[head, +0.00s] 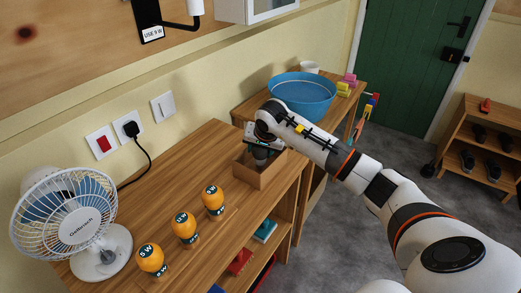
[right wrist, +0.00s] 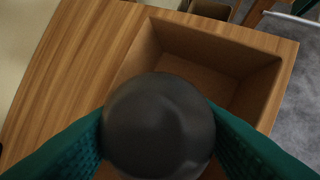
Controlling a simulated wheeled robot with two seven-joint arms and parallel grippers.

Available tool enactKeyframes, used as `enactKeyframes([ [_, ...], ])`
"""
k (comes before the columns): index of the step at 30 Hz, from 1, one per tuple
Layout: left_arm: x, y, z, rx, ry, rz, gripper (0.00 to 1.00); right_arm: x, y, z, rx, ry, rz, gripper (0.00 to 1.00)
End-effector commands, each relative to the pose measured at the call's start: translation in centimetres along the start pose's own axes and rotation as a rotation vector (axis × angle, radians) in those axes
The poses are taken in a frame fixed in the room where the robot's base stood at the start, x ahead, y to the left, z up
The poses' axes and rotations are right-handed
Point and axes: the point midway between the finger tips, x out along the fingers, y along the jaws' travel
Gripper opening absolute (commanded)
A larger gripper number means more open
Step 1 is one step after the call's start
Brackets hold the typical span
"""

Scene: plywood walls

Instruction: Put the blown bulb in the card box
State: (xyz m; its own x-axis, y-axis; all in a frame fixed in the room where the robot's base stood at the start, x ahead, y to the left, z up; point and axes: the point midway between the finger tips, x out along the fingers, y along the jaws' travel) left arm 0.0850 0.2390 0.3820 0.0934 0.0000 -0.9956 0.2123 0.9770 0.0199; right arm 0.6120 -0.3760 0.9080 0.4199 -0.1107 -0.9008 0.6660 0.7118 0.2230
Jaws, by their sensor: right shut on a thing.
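The blown bulb (right wrist: 158,125) is a dark grey globe held between the teal fingers of my right gripper (right wrist: 160,140). In the head view my right gripper (head: 262,150) points down at the card box (head: 262,182), with part of the bulb showing below it. The card box is brown, open-topped and stands on the wooden cabinet near its right end. In the right wrist view the box (right wrist: 225,62) lies beyond the bulb, and its floor looks empty where it shows. The bulb hides the near part of the box. My left gripper is not in view.
Several orange bulbs with watt labels (head: 184,228) stand on the cabinet top (head: 135,190), left of the box. A white fan (head: 75,225) stands at the left. A blue basin (head: 303,95) sits on a second surface behind.

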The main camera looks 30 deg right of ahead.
Motion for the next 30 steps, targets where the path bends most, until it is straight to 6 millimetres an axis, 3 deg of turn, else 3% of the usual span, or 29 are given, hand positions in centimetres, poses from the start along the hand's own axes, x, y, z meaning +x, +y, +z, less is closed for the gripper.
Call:
enactKeyframes([
  [12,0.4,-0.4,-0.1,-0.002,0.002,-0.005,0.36,1.0,-0.3,-0.3,-0.001,-0.002,0.001,0.27],
  [13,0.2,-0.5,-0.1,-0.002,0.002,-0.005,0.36,0.8,-0.2,-0.3,-0.001,-0.002,0.001,0.55],
  [14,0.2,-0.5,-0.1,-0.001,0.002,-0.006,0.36,0.8,-0.2,-0.3,-0.001,-0.001,0.001,0.59],
  [25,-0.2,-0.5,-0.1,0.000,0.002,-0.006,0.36,0.2,-0.1,-0.1,0.000,-0.001,0.002,0.59],
  [30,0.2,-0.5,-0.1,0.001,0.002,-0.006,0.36,-2.4,-0.2,-0.1,-0.003,-0.006,0.002,0.59],
])
